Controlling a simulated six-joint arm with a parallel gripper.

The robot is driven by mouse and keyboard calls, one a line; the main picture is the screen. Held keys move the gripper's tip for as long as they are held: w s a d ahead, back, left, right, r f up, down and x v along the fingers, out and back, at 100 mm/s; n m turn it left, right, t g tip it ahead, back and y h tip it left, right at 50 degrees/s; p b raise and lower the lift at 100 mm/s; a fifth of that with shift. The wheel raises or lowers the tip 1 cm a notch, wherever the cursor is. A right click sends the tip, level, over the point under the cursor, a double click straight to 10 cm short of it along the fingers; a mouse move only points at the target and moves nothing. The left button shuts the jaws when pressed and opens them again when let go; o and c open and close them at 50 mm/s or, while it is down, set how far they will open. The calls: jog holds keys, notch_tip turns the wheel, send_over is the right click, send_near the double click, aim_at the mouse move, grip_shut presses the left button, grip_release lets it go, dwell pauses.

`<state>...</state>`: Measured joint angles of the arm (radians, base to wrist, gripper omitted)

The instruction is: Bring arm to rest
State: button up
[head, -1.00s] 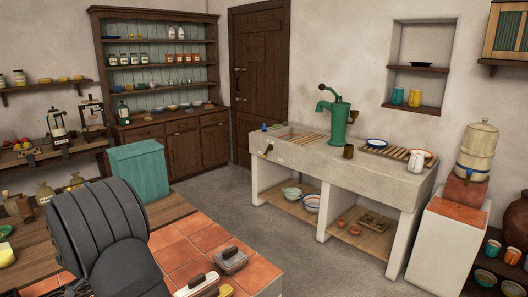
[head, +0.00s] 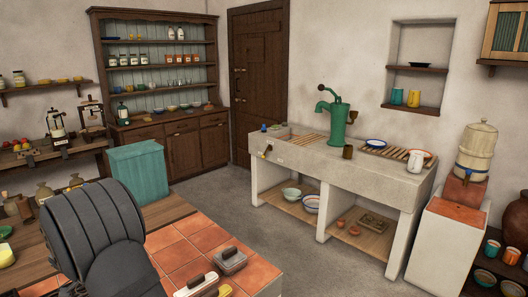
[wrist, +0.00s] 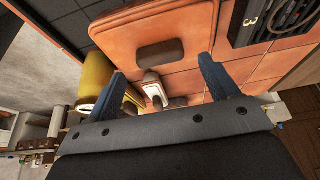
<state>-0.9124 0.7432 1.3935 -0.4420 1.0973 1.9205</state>
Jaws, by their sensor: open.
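My gripper (wrist: 160,88) shows in the wrist view with its two blue fingers spread apart. It is open, and nothing is held between the fingers. Beyond the fingers is an orange tiled surface with a dark rounded handle (wrist: 160,54). In the head view my dark grey arm fills the lower left, and the gripper itself is out of sight there.
The tiled counter (head: 190,248) holds several lidded, handled items, including a grey one (head: 230,262) and a white one (head: 196,287). A teal box (head: 140,170) stands behind my arm. The stone sink (head: 330,160) is across the open floor.

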jog(key=v, duration=0.9)
jog(key=x, duration=1.2)
jog(key=shift+r, duration=0.25)
notch_tip(320, 180, up, 17)
jog(key=w+d+f+n+y, duration=0.5)
jog(key=w+d+f+n, duration=0.1)
jog(key=w+d+n, duration=0.5)
jog(key=shift+w+f+n+t, duration=0.2)
jog(key=shift+w+n+t, duration=0.2)
jog(key=shift+w+n, duration=1.1)
jog(key=shift+w+m, duration=0.3)
jog(key=shift+w, duration=0.05)
